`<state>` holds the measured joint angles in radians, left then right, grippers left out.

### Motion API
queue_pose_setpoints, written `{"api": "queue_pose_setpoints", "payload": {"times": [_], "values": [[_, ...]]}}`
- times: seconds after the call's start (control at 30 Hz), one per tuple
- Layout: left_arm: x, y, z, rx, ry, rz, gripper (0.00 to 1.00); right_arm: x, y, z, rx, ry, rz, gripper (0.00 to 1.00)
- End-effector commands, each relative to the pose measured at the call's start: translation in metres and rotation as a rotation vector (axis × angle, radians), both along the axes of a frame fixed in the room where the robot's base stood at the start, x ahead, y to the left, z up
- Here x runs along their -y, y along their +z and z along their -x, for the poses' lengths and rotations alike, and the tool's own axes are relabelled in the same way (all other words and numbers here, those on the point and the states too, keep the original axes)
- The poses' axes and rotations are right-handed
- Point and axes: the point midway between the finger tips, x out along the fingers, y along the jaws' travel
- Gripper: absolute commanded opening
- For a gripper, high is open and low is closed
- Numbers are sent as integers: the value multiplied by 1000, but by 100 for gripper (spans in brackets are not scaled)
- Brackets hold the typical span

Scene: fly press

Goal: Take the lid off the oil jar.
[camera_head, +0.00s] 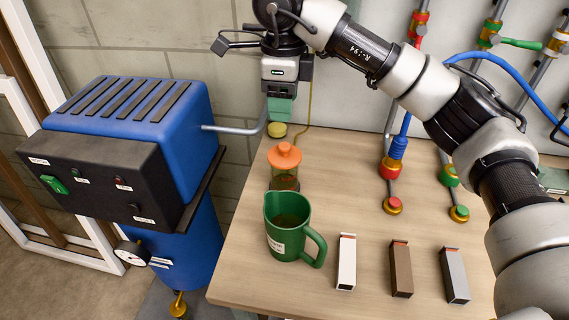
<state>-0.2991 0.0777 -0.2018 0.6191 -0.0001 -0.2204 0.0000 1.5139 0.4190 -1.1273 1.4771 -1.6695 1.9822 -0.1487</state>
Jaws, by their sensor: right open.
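The orange lid (285,155) with a round knob sits on top of a small clear jar (284,180) with dark contents, which I take to be the oil jar. The jar stands upright on the wooden table, behind the green jug that partly hides its foot. My right gripper (281,108) is above and slightly behind the lid, pointing down, open and apart from it. Teal parts show at its tip, with a brass-coloured piece just below; I cannot tell how these relate. My left gripper is out of view.
A green jug (288,225) stands in front of the jar. White, brown and grey boxes (401,268) lie to the right on the table (240,268). A blue machine (140,110) with a bent pipe (233,130) is at left. Valves and a blue hose (520,80) line the wall.

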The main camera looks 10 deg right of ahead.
Motion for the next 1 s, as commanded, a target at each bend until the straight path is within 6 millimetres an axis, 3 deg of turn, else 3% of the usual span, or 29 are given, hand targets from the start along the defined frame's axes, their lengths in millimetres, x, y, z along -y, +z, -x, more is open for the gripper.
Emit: {"api": "queue_pose_setpoints", "payload": {"times": [0.23, 0.47, 0.73, 1.0], "values": [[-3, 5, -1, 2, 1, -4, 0, 1, -38, 1, -5, -1, 1, 54], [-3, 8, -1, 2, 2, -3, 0, 1, -57, 1, -4, 0, 1, 54], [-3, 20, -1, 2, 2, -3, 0, 2, -95, 2, -4, 1, 1, 54], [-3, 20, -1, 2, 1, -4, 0, 2, -105, 2, 0, 1, 0, 54]]}}
